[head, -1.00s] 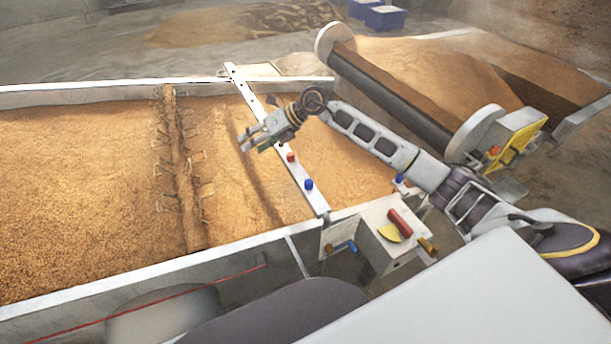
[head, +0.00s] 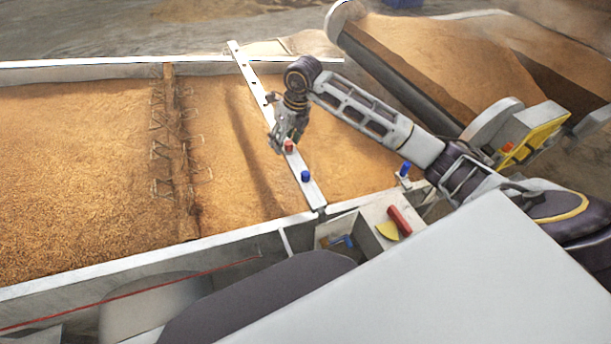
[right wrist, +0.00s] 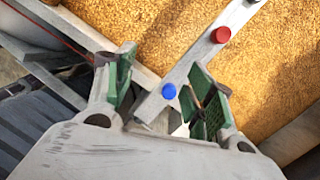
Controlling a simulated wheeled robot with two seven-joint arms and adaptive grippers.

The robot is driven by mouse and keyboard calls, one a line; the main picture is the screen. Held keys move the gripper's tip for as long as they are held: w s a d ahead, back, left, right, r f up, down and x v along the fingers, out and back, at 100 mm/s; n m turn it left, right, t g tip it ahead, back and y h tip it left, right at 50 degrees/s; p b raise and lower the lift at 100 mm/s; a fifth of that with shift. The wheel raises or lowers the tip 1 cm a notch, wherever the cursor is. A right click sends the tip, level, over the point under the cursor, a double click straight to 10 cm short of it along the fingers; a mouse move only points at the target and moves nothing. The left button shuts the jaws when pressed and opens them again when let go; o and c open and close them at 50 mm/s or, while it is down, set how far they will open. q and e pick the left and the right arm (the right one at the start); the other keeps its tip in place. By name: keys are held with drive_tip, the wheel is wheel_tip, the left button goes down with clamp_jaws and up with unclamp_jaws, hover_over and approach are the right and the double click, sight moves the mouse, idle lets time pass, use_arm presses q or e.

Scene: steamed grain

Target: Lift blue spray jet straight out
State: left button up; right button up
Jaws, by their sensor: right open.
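The blue spray jet (head: 305,176) sits on the pale metal bar (head: 314,194) across the grain bed, near the bar's front end. It also shows in the right wrist view (right wrist: 169,91), lying in the picture between the two green-padded fingers. My right gripper (head: 280,146) is open and points down over the bar beside the red jet (head: 289,146), farther along the bar than the blue one. In the right wrist view the red jet (right wrist: 221,35) lies beyond the fingers. I see no contact with the blue jet. My left gripper is not in view.
An open box (head: 378,238) at the bed's front edge holds a red piece, a yellow piece and a blue piece. Another blue piece (head: 405,168) stands on a bracket behind it. A wooden bar with wire loops (head: 170,150) crosses the grain. A grain-filled conveyor (head: 400,85) rises at right.

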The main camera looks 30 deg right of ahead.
drive_tip(key=s+d, duration=0.1)
drive_tip(key=s+d+m+g+h, duration=0.1)
drive_tip(key=d, duration=0.1)
drive_tip(key=s+d+h, duration=0.1)
drive_tip(key=shift+s+d+f+g, duration=0.25)
drive_tip(key=shift+s+f+g, duration=0.1)
drive_tip(key=shift+s+g, duration=0.05)
drive_tip(key=shift+f, duration=0.1)
hover_over(304, 172)
wheel_tip(304, 172, down, 7)
drive_tip(key=shift+f+p, duration=0.15)
drive_tip(key=shift+p, duration=0.15)
drive_tip(key=shift+f, duration=0.5)
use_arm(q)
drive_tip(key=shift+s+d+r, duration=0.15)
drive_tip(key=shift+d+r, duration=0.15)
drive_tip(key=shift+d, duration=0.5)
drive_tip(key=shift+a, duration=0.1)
use_arm(e)
drive_tip(key=shift+f, duration=0.1)
